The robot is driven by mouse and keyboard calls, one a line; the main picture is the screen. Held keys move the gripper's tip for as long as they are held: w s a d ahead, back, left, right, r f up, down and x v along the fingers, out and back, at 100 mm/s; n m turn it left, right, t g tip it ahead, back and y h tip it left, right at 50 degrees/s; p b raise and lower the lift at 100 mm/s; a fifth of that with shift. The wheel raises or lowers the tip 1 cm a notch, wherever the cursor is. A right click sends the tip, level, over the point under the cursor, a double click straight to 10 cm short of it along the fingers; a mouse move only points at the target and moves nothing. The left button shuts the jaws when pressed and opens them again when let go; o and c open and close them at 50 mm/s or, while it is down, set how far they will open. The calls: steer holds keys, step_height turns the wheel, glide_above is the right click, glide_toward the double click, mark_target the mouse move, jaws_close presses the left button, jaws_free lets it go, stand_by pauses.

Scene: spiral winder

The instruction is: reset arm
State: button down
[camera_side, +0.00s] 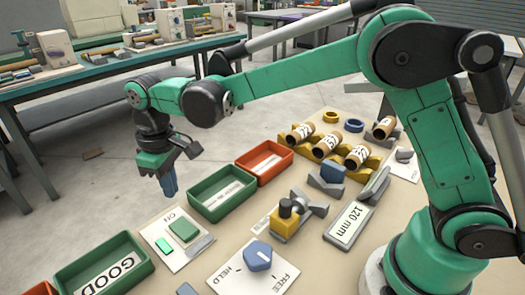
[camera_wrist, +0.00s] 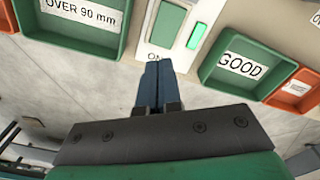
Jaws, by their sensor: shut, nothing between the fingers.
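My green arm reaches from the right over the beige table. My gripper (camera_side: 170,187) hangs pointing down beyond the table's far-left edge, with its blue fingers closed together and empty. In the wrist view my gripper (camera_wrist: 158,70) shows its two blue fingers side by side with no gap. The fingertips appear just in front of the white plate (camera_wrist: 188,12) with the green button (camera_wrist: 167,23). In the side view this plate (camera_side: 195,252) lies near the gripper, with its button (camera_side: 184,230) and a lit green light (camera_side: 163,245).
A green GOOD tray (camera_side: 62,276) and another green tray (camera_side: 190,206) flank the plate; a red tray (camera_side: 245,175) is behind. A blue HELD/FREE knob (camera_side: 258,257), yellow clamp (camera_side: 284,222), 120 mm display (camera_side: 347,225) and cardboard tubes (camera_side: 326,147) stand right. Open floor lies left.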

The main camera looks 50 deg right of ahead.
steer(key=s+d+r+m+t, duration=0.2)
steer(key=s+d+m+t, duration=0.1)
steer(key=s+d, duration=0.3)
steer(key=s+d+r+m+t, duration=0.2)
steer(key=s+d+t, duration=0.2)
steer(key=s+d, duration=0.2)
steer(key=d, duration=0.2)
steer(key=shift+s+d+r+m, duration=0.15)
steer(key=shift+d+r+m, duration=0.15)
steer(key=shift+m, duration=0.1)
